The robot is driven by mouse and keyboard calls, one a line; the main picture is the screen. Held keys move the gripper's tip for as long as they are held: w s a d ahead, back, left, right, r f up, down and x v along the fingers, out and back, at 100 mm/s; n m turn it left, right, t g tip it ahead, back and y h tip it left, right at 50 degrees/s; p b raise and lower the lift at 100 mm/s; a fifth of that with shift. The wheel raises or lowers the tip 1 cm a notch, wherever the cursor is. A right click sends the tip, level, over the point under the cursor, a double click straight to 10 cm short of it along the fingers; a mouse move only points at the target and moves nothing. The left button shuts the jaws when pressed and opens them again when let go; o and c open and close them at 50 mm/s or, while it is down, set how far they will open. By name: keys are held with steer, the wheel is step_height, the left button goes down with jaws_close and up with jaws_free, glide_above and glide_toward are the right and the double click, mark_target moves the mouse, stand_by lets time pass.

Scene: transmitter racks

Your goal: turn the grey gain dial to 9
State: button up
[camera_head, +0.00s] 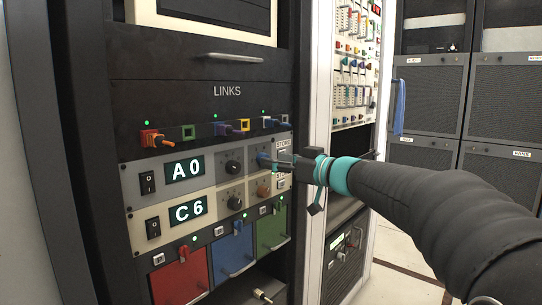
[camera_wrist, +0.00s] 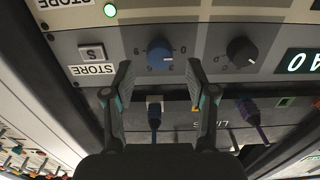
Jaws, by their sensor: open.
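The grey panel (camera_head: 205,172) shows A0 on its display (camera_head: 187,168). It carries a dark dial (camera_head: 233,167) and, to the right, a blue dial (camera_head: 263,160). In the wrist view, which is upside down, the blue dial (camera_wrist: 160,55) and the dark dial (camera_wrist: 241,51) show with scale marks around them. No dial looks plainly grey; the panel itself is grey. My gripper (camera_wrist: 159,66) is open and empty, its fingertips left and right of the blue dial with gaps between. In the head view my gripper (camera_head: 279,162) is at that dial; contact cannot be told.
Below is a cream panel (camera_head: 205,217) reading C6, with a dark dial (camera_head: 234,203) and an orange dial (camera_head: 263,191). STORE buttons (camera_wrist: 92,52) sit beside the dials. Coloured plugs (camera_head: 155,138) stick out above. Red, blue and green drawers (camera_head: 181,281) with handles lie below.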

steer(key=shift+x, duration=1.3)
steer(key=shift+c, duration=0.3)
jaws_close()
